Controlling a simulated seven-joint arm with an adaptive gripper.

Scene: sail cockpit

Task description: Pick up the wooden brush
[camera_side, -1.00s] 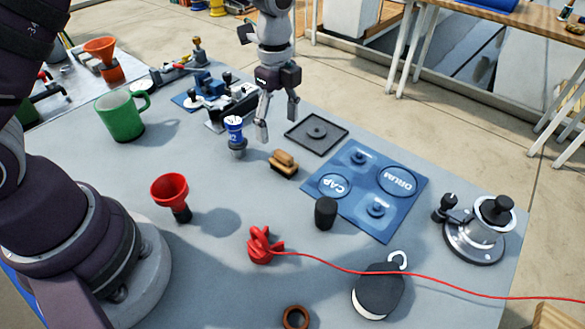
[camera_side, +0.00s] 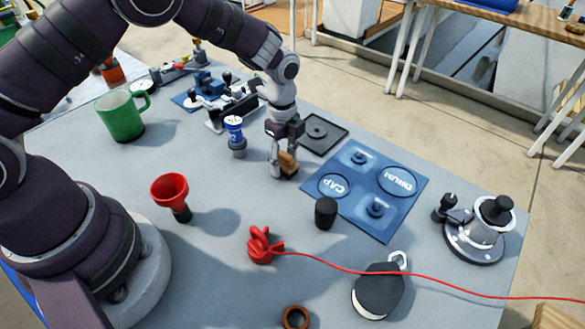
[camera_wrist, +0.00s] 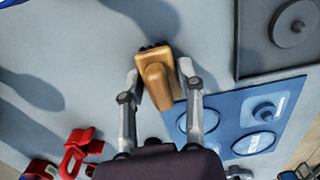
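The wooden brush (camera_side: 289,163) is small, with a tan wooden body, and stands at the middle of the grey table. My gripper (camera_side: 283,166) is down at the brush, pointing downward, with one finger on its near left side. The other finger is mostly hidden behind the brush in the side view. In the wrist view the brush (camera_wrist: 157,76) lies between the two fingertips of my gripper (camera_wrist: 159,70), slightly tilted. The fingers are very close to its sides; I cannot tell whether they press on it. No lift off the table is visible.
A blue mat (camera_side: 370,190) lies right of the brush and a dark square tray (camera_side: 318,134) behind it. A black cylinder (camera_side: 326,212) and a red clamp-like piece (camera_side: 262,245) with a red cord stand nearer.

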